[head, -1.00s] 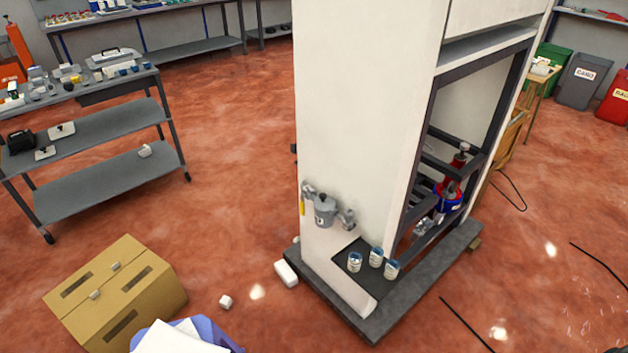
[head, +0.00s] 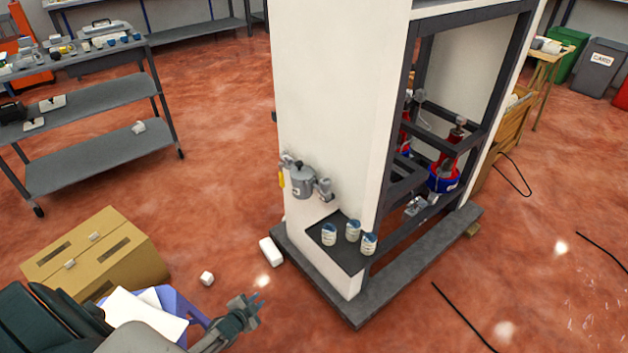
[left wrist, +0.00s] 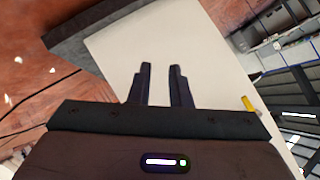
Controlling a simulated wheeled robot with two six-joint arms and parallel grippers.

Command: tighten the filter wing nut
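The grey filter housing (head: 302,182) is mounted on the lower front of the white dispenser cabinet (head: 325,100). Pipe fittings sit on both sides of it, with a yellow lever (head: 281,179) at its left. A small dark part shows on top of the housing, but the wing nut is too small to tell apart. My left gripper (head: 259,301) is in front of and below the housing, well apart from it. In the left wrist view its two fingers (left wrist: 160,72) stand apart with nothing between them, and the yellow lever (left wrist: 248,104) shows at right. My right gripper is not in view.
Several cans (head: 353,231) stand on the dispenser's dark ledge. A white block (head: 271,251) and a small cube (head: 207,278) lie on the floor. A cardboard box (head: 95,255) and a blue bin (head: 182,308) are at lower left. The right foreground floor has dark cables (head: 462,316).

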